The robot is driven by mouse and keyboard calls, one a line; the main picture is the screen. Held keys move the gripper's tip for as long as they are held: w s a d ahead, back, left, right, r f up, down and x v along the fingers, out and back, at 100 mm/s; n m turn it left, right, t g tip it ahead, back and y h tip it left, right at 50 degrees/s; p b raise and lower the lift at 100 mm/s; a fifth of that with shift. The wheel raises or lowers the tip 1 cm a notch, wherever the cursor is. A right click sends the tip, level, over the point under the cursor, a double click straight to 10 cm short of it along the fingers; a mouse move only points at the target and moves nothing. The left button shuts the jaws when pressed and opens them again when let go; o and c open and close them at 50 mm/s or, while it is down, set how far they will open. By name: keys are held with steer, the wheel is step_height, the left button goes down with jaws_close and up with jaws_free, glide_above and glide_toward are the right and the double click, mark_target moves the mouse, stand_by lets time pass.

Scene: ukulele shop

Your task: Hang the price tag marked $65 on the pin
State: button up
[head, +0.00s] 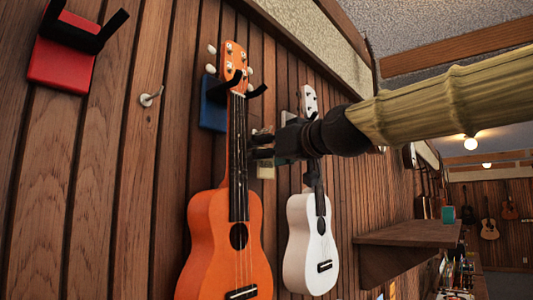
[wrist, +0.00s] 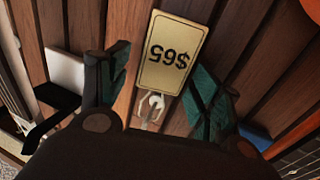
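The price tag marked $65 (wrist: 166,68) is a cream card with a dark border, upside down in the wrist view. It lies in front of the wall, partly between my fingers. A pale pin with what looks like a string loop (wrist: 152,107) shows at its edge; the tag seems to hang there. In the head view the tag (head: 266,169) shows small below my gripper (head: 262,146), between the orange and white ukuleles. My gripper's green-padded fingers (wrist: 158,92) stand apart, with gaps beside the tag. A bare pin (head: 150,97) is on the wall left of the orange ukulele.
An orange ukulele (head: 215,225) hangs on a blue holder (head: 213,115), close to my fingers. A white ukulele (head: 300,250) hangs behind my gripper. An empty red holder (head: 60,65) is at upper left. A wooden shelf (head: 410,233) juts out at right.

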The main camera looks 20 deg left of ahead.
steer(key=v, duration=1.2)
